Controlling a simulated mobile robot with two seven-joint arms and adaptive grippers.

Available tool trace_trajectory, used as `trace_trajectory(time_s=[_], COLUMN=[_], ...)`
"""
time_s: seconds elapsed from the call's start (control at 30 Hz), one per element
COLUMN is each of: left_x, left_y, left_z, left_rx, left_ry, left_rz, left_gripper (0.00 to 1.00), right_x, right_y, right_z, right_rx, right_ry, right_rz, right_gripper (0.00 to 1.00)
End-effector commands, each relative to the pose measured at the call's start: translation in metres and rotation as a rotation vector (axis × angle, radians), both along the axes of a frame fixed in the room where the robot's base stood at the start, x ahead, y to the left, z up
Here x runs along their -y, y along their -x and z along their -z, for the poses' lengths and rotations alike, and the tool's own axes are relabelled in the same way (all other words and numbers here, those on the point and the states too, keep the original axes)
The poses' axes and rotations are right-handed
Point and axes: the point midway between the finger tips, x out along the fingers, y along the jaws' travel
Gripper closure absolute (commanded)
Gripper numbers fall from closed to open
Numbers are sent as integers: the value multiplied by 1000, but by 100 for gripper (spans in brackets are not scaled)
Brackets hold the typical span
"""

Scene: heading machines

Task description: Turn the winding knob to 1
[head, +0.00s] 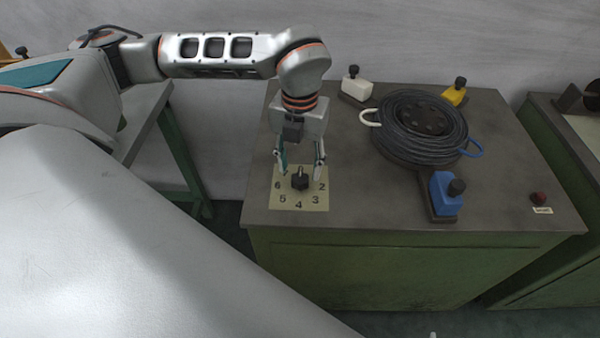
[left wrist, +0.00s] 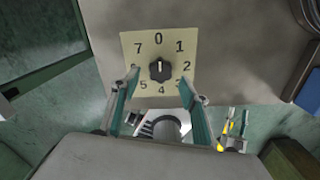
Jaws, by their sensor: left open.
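The winding knob (head: 300,181) is a small black knob on a cream number plate (head: 313,204) at the left front of the machine top. In the left wrist view the knob (left wrist: 160,69) has a light pointer mark that points up toward the 0 on the plate (left wrist: 132,40). The 1 lies up and right of the knob. My left gripper (head: 301,174) points down over the plate, open, with one finger on each side of the knob. I cannot tell whether the fingers touch it. My right gripper is not in view.
A black cable coil (head: 424,128) with a white hook and a blue hook lies on the machine top (head: 345,207). White (head: 356,84), yellow (head: 454,93) and blue (head: 446,194) blocks with black knobs surround it. A dark red button (head: 538,198) sits at right.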

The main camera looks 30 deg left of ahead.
Motion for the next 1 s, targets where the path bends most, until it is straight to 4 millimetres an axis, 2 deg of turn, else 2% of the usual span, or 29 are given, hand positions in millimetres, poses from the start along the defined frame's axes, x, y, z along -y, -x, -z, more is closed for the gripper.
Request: trace_trajectory(time_s=[0.1, 0.23, 0.6, 0.73, 0.77, 1.0], left_x=[0, 0, 1, 1, 1, 1], left_y=[1, 0, 0, 0, 0, 0], left_z=[18, 30, 36, 36, 35, 35], left_rx=[-4, -2, 0, 0, 0, 0], left_ry=[1, 2, 2, 2, 2, 2], left_rz=[-1, 0, 1, 1, 1, 8], left_gripper=[55, 55, 55, 89, 94, 94], right_x=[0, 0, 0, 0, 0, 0], right_y=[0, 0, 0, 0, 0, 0], right_z=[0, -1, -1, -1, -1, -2], right_rx=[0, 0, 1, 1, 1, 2], right_ry=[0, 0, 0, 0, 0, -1], right_rz=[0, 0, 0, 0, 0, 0], right_gripper=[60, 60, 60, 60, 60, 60])
